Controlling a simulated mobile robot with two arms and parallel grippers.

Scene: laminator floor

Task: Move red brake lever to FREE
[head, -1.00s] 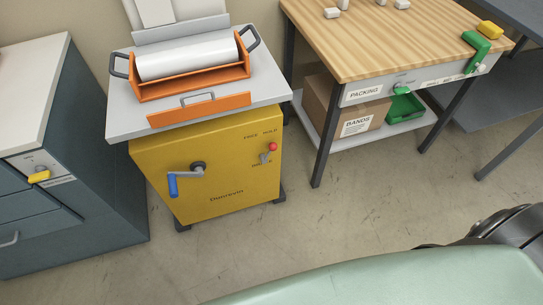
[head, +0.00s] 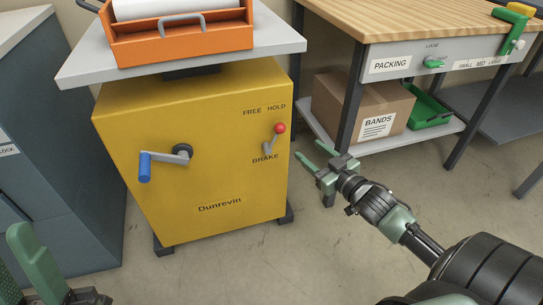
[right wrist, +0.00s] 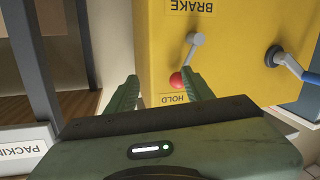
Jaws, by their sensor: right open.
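The brake lever (head: 268,147) has a grey arm and a red ball knob (head: 280,128), on the front of a yellow cabinet (head: 225,175). Its knob leans up and right, under the word HOLD; FREE is printed left of HOLD. My right gripper (head: 315,154) is open and empty, right of the lever and apart from it. In the right wrist view, which is upside down, the red knob (right wrist: 177,80) shows between the open fingers (right wrist: 162,84), beyond their tips. My left gripper (head: 35,262) shows only partly at the lower left; its opening is unclear.
A blue-handled crank (head: 146,167) sticks out left of the lever. An orange tray (head: 180,45) is on the grey top above. The packing bench (head: 385,66) stands to the right, with a leg (head: 350,100) and a BANDS box (head: 365,108). Floor in front is clear.

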